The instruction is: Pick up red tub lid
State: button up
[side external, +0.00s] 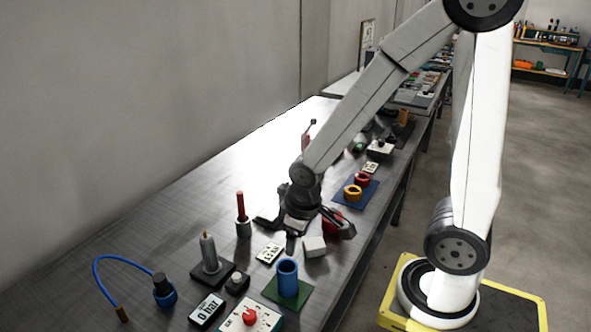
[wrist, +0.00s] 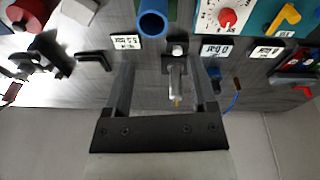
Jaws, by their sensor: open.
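A round red piece (side external: 333,222), possibly the red tub lid, sits near the table's right edge, partly hidden behind my gripper. A round red piece (wrist: 30,12) also shows at the top left corner of the wrist view, cut off by the frame. My gripper (side external: 280,232) is low over the table, left of the red piece in the side view. In the wrist view my gripper (wrist: 163,88) is open, its two fingers wide apart with nothing held. A grey cylinder with a brass tip (wrist: 176,82) shows between the fingers, apparently below them.
A blue cup (side external: 287,278) stands on a green mat. A white block (side external: 315,247) lies beside the red piece. Red and yellow rings (side external: 353,193) sit on a blue mat. A red-knobbed panel (side external: 250,318) is in front. The table's left side toward the wall is clear.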

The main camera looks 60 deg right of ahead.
jog(key=s+d+f+n+g+h, duration=0.1)
jog(key=d+f+n+g+h, duration=0.2)
jog(key=d+f+n, duration=0.15)
jog(key=n+h, duration=1)
jog(key=n, duration=0.2)
send_near(331, 211)
jog(key=shift+s+d+m, duration=0.25)
jog(key=shift+s+d, duration=0.45)
jog(key=shift+s, duration=0.2)
jog(key=shift+w+d+f+n+t, duration=0.3)
jog(key=shift+w+n+t, duration=0.2)
jog(key=shift+t, duration=0.1)
jog(key=shift+x, duration=1.3)
jog(key=shift+s+d, duration=0.1)
jog(key=shift+x, duration=2.5)
jog(key=shift+f, duration=0.15)
